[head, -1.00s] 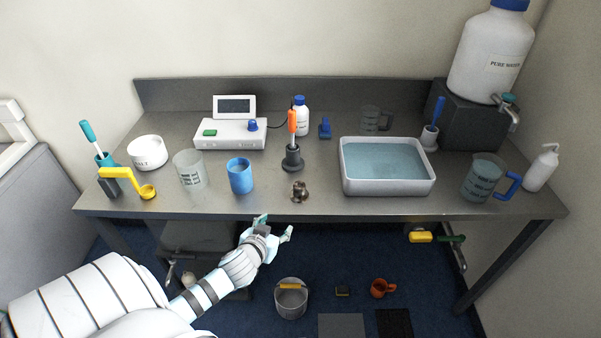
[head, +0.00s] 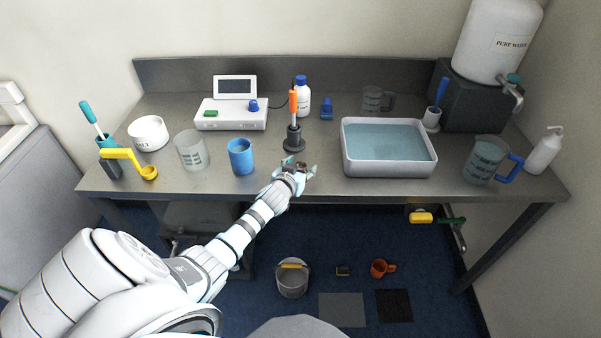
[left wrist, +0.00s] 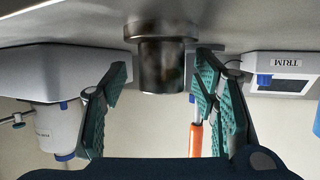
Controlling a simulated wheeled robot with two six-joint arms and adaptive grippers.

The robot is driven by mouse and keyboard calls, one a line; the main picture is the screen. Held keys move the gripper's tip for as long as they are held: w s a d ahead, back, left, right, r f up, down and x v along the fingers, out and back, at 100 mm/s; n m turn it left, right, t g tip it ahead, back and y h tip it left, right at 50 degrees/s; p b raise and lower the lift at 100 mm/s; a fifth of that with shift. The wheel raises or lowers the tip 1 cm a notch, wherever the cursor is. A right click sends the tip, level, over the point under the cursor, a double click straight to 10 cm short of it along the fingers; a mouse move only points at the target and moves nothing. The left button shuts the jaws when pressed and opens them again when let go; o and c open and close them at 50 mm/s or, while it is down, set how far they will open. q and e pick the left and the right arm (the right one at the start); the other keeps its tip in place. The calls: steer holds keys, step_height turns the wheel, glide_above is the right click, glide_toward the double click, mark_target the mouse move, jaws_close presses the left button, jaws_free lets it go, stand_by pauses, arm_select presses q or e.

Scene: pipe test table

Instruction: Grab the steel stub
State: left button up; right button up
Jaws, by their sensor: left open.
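The steel stub (left wrist: 162,62) is a short, dark, shiny metal cylinder with a wider flange, standing on the table. In the left wrist view, which looks upside down, it sits between the two green-padded fingers of my left gripper (left wrist: 160,95). The fingers are open, with a gap visible on each side of the stub. My right gripper is not in view.
A blue cup (head: 240,157) is to the left and a water-filled tray (head: 388,172) to the right. A white meter (head: 230,116) and white bottle (head: 303,99) stand farther back.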

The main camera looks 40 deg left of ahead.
arm_select(q)
steer(key=shift+r, duration=0.1)
jaws_close()
